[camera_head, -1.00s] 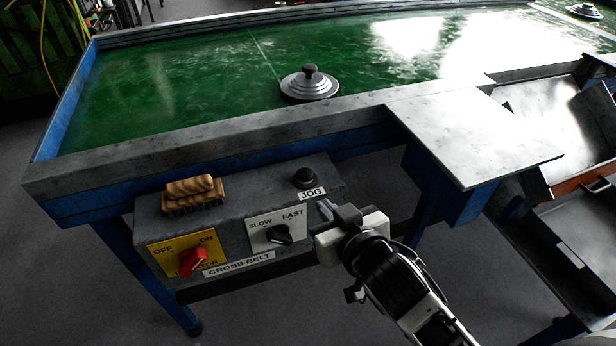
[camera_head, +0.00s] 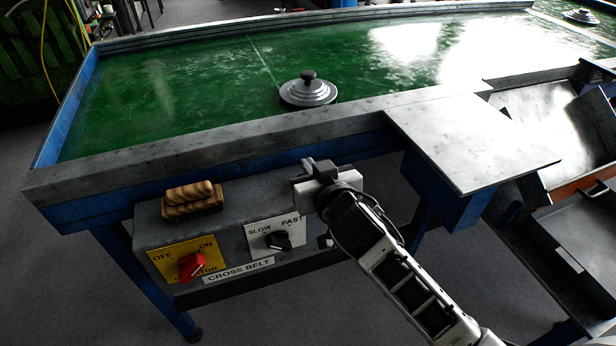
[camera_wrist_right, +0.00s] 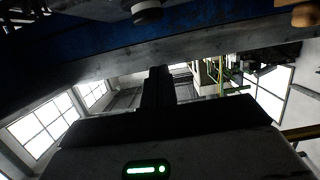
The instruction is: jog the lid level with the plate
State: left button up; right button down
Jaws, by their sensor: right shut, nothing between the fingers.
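The silver stepped lid (camera_head: 308,92) with a black knob lies on the green belt, close to the front rail and beside a pale line across the belt. The grey steel plate (camera_head: 470,135) is at the front edge, right of the lid; the lid is not level with it. My right gripper (camera_head: 309,166) is shut and empty at the right end of the control box. It hides the black jog button and its label in the head view. A dark round knob, likely that button, shows in the right wrist view (camera_wrist_right: 147,12), apart from the fingertips. My left gripper is not in view.
The control box carries a red on/off switch (camera_head: 192,266), a black slow/fast knob (camera_head: 278,240) and a wooden brush (camera_head: 192,198) on top. Another lid (camera_head: 582,16) is at the far right. A metal chute and trays stand right of the plate.

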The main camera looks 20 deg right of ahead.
jog(key=shift+x, duration=0.9)
notch_tip(320, 180, down, 3)
jog(key=shift+s, duration=0.15)
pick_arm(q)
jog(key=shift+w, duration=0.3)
pick_arm(e)
jog(key=shift+f, duration=0.55)
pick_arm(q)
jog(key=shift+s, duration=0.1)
